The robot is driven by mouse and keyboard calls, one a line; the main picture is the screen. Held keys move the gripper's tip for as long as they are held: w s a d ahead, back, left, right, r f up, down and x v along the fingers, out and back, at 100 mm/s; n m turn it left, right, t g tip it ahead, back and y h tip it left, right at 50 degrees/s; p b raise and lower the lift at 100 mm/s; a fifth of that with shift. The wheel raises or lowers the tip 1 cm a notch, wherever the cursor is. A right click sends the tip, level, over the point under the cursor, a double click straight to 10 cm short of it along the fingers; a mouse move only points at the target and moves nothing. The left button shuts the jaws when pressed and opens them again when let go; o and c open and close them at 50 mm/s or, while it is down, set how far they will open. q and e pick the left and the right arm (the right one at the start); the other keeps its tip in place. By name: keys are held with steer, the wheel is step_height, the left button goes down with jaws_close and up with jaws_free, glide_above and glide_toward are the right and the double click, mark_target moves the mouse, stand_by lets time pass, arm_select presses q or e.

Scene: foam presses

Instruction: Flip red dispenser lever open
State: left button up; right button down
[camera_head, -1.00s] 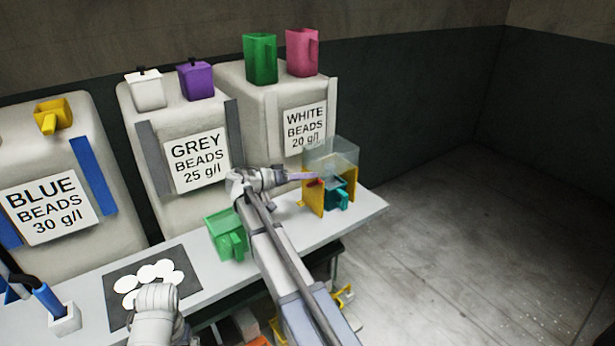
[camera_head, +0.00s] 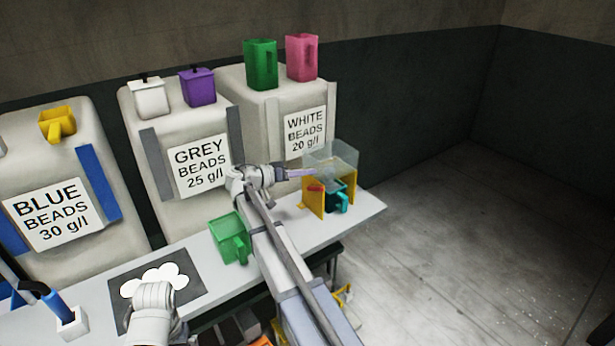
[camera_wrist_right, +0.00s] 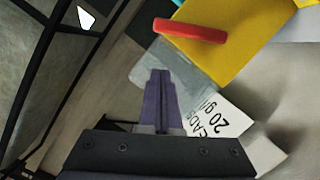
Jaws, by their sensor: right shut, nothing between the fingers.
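The dispenser is a clear hopper (camera_head: 333,158) on a yellow stand (camera_head: 313,201), at the right end of the white bench. Its red lever (camera_head: 315,188) shows small on the yellow front. In the right wrist view the red lever (camera_wrist_right: 190,30) is a bar across the yellow panel (camera_wrist_right: 235,45). My right gripper (camera_head: 312,173) is shut and empty beside the hopper, above the lever. In the wrist view its purple fingertips (camera_wrist_right: 161,75) are together, apart from the lever. A teal cup (camera_head: 340,198) stands under the dispenser.
A green container (camera_head: 229,240) stands on the bench beside my right arm. White discs lie on a dark mat (camera_head: 190,265). Large bead containers with labels, such as white beads (camera_head: 305,132), line the back. The floor (camera_head: 460,230) at right is clear.

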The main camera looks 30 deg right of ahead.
steer(key=a+r+p, duration=0.1)
steer(key=a, duration=0.8)
steer(key=shift+w+a+r, duration=0.2)
steer(key=shift+a+r, duration=0.05)
steer(key=shift+r, duration=0.15)
steer(key=s+a+f+n+t+y, duration=0.1)
steer(key=s+a+f+n+y, duration=0.35)
steer(key=s+f, duration=0.35)
steer(key=s+a+f+n+y, duration=0.4)
steer(key=s+f+y, duration=0.2)
steer(key=s+f, duration=0.2)
steer(key=s+a+n+y, duration=0.2)
steer(key=s+a, duration=0.3)
steer(key=a, duration=0.5)
steer(key=s+a+f+n+y, duration=0.1)
steer(key=s+a+n+y, duration=0.1)
steer(key=s+a+n, duration=0.3)
steer(key=s+a, duration=0.1)
steer(key=a, duration=0.3)
steer(key=shift+s+a+f, duration=0.3)
steer(key=shift+a, duration=0.1)
